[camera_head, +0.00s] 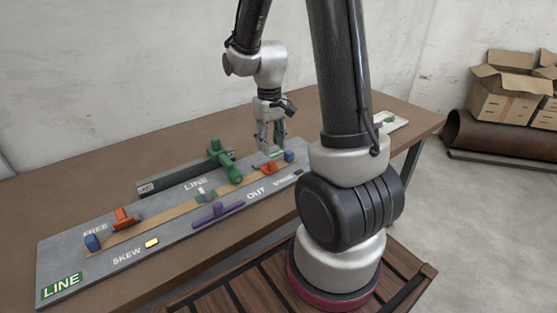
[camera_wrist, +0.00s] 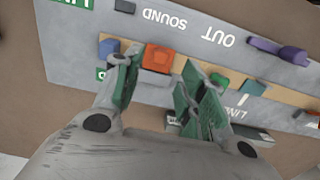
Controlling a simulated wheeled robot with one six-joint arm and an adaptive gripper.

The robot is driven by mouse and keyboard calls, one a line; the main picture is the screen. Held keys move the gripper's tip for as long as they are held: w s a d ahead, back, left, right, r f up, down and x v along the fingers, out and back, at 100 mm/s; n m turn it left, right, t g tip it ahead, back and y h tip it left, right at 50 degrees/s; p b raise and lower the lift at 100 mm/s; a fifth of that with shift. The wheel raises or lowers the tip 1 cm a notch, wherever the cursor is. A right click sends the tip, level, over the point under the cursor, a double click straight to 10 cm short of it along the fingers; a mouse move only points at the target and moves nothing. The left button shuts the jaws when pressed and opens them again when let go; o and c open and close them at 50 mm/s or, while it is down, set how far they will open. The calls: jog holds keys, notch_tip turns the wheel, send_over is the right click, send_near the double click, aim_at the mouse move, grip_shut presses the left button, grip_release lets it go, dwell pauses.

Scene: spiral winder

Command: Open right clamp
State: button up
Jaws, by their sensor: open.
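The right clamp is an orange-red block (camera_head: 268,168) near the far right end of the tan strip (camera_head: 178,207) on the grey board. It also shows in the wrist view (camera_wrist: 158,58), square-faced, between my fingers. My gripper (camera_head: 271,149) is above this end of the board. In the wrist view my gripper (camera_wrist: 160,66) is open, one green-padded finger on each side of the clamp. I cannot tell whether the fingers touch it. The other orange-red clamp (camera_head: 123,217) sits at the strip's left end.
A blue block (camera_head: 289,156) stands close beside the right clamp. A green piece (camera_head: 226,166) and a purple bar (camera_head: 217,213) lie along the grey board (camera_head: 55,258). Another blue block (camera_head: 92,242) and a yellow piece (camera_head: 152,243) are at the left. Cardboard boxes (camera_head: 500,100) stand off the table.

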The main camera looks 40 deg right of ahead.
aim_at(270, 161)
jog(key=shift+w+f, duration=0.15)
jog(key=shift+f, duration=0.05)
notch_tip(270, 161, down, 7)
jog(key=shift+f, duration=0.1)
jog(key=shift+c, duration=0.5)
grip_shut()
